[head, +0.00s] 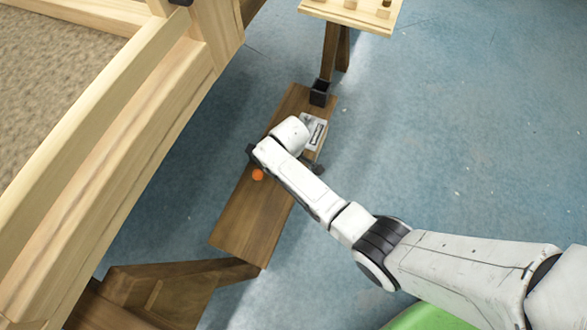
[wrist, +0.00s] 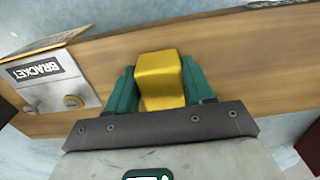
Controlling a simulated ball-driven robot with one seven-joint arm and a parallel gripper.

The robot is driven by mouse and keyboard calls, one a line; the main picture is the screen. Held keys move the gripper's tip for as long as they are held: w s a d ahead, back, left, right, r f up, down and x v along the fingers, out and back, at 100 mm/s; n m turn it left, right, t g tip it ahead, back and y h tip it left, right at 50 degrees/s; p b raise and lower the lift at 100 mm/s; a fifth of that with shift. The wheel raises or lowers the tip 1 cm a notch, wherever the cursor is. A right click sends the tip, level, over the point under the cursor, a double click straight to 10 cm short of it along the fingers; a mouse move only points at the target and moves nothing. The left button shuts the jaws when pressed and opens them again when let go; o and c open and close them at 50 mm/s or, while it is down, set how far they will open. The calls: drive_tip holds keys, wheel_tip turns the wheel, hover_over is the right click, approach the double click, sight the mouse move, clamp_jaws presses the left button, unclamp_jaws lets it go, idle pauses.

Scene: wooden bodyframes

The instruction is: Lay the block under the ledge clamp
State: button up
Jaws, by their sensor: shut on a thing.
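My gripper (wrist: 160,72) is shut on a yellow block (wrist: 159,80), with one teal finger on each side of it. The block is over a brown wooden plank (wrist: 240,62) in the wrist view; I cannot tell whether it touches the plank. I cannot make out a ledge clamp for certain in either view.
A plate labelled BRACKET (wrist: 45,72) with a brass knob (wrist: 72,101) is left of my gripper in the wrist view. In the head view a black open box (head: 319,93) stands at the plank's far end. An orange ball (head: 257,174) is beside my wrist. A large wooden frame (head: 150,120) rises at left.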

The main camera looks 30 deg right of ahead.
drive_tip(key=o, duration=1.3)
wheel_tip(320, 180, up, 21)
drive_tip(key=p, duration=0.8)
drive_tip(key=shift+f, duration=0.1)
